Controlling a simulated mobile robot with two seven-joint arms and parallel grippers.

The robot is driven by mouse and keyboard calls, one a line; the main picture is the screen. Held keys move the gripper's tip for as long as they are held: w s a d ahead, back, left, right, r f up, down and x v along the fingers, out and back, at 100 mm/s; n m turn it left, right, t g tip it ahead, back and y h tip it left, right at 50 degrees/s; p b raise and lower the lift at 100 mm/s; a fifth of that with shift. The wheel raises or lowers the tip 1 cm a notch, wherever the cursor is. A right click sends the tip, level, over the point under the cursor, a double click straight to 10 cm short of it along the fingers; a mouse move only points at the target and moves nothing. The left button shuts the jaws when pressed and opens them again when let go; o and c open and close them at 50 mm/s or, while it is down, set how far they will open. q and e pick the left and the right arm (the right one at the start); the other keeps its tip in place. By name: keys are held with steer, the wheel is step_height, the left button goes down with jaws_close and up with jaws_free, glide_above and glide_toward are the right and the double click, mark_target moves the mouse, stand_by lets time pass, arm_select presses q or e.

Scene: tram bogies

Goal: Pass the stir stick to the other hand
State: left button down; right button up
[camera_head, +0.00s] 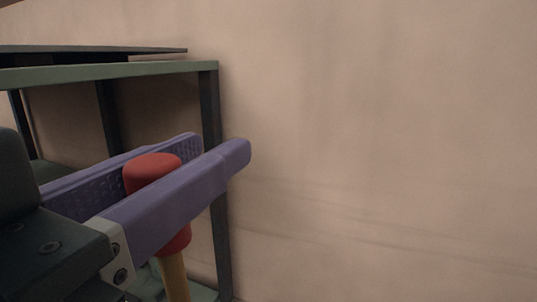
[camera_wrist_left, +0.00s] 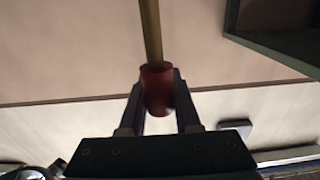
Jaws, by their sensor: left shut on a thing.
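The stir stick has a red head (camera_head: 153,172) and a tan shaft (camera_head: 175,277). My left gripper (camera_head: 222,147), with two purple fingers, is shut on the red head in the head view. The red top stands above the fingers, and the shaft hangs down below them, close to upright. The left wrist view shows the red part (camera_wrist_left: 157,92) between the fingertips of the left gripper (camera_wrist_left: 159,88), with the tan shaft (camera_wrist_left: 151,30) running to the top edge. The far end of the shaft is cut off in both views. My right gripper is not in view.
A green and dark metal rack (camera_head: 209,100) stands behind the left gripper, against a plain beige wall (camera_head: 390,130). The space to the right of the fingers looks clear. A dark shelf edge (camera_wrist_left: 270,48) shows at upper right in the left wrist view.

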arm_select(q)
steer(key=shift+w+d+r+m+g+h, duration=0.1)
steer(key=shift+d+m+g+h, duration=0.15)
steer(key=shift+m+g+h, duration=1.25)
steer(key=shift+s+d+m+g+h, duration=0.1)
steer(key=shift+d+m+g+h, duration=0.1)
steer(key=shift+m+g+h, duration=1.2)
steer(key=shift+w+d+r+m+g+h, duration=0.1)
steer(key=shift+d+m+g+h, duration=0.15)
steer(key=shift+m+g+h, duration=1.25)
steer(key=shift+n+t+h, duration=0.4)
steer(key=shift+t+h, duration=0.1)
steer(key=shift+t, duration=0.2)
steer(key=shift+s+a+r+n+t, duration=0.2)
steer(key=shift+s+a+n+t, duration=0.05)
steer(key=shift+n+t, duration=0.05)
steer(key=s+a+f+n+t+y, duration=0.1)
steer(key=a+n+t+y, duration=0.4)
steer(key=a, duration=0.7)
steer(key=shift+s+f+y, duration=0.35)
steer(key=shift+f+y, duration=0.1)
steer(key=shift+y, duration=0.15)
